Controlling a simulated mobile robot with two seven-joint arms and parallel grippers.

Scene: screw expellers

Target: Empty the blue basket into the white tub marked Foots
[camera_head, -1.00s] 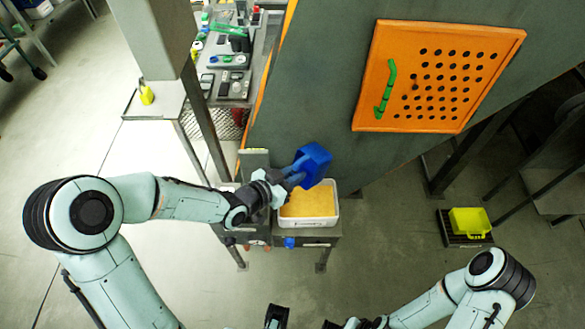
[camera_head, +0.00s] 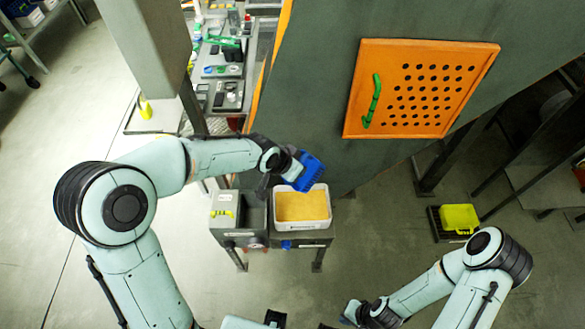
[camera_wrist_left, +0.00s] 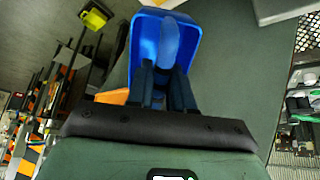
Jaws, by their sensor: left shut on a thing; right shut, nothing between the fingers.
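The blue basket (camera_head: 311,174) is held tilted above the back edge of the white tub (camera_head: 302,224). My left gripper (camera_head: 293,170) is shut on the basket. In the left wrist view the basket (camera_wrist_left: 190,30) shows its blue interior, with a blue handle piece between my left gripper's fingers (camera_wrist_left: 167,85). I see no contents in the visible part of it. The tub holds a level, yellow-orange mass (camera_head: 302,205); the marking on its front is too small to read. My right gripper (camera_head: 352,312) is shut and empty at the bottom, far from the tub.
The tub stands on a grey stand (camera_head: 308,238) beside a grey box with a yellow part (camera_head: 225,210). A large grey machine wall with an orange perforated door (camera_head: 420,90) rises behind. A yellow bin (camera_head: 460,218) sits at right. A cluttered bench (camera_head: 225,75) is at back left.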

